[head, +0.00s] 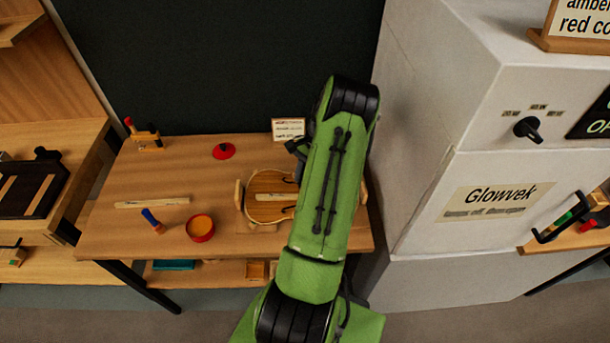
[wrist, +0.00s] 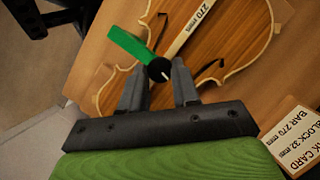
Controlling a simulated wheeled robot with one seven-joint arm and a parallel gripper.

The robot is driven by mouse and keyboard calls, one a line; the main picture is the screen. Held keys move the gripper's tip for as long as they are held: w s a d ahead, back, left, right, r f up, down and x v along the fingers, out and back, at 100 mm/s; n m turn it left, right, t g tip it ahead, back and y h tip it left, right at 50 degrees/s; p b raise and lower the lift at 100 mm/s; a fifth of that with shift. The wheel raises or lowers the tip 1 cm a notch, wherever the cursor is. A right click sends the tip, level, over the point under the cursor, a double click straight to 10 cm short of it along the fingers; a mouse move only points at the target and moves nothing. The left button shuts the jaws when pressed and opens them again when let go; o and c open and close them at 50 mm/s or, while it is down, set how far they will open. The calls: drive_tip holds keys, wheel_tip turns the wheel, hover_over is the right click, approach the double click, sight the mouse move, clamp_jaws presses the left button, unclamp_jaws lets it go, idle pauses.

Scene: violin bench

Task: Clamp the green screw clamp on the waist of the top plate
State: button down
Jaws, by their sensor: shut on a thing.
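In the wrist view my gripper (wrist: 158,88) is shut on the green screw clamp (wrist: 130,45). The clamp's round black knob sits between the fingertips, and its green bar points up and left. The clamp overlaps the top plate (wrist: 228,50) near its inward-curved edge; I cannot tell whether it touches the plate. The top plate also shows in the head view (head: 262,208), lying on the bench, its right part hidden behind my arm. A pale bar marked 270 mm (wrist: 196,25) lies along the plate. My gripper and the clamp are hidden in the head view.
A card (head: 288,128) stands at the back. A white cabinet (head: 430,130) rises close on the right.

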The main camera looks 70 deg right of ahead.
idle(0.4)
drive_tip(key=c, duration=0.8)
unclamp_jaws()
drive_tip(key=p+v, duration=0.1)
drive_tip(key=v, duration=1.4)
drive_tip(key=shift+r+p, duration=0.35)
drive_tip(key=shift+p, duration=0.05)
drive_tip(key=shift+s, duration=0.1)
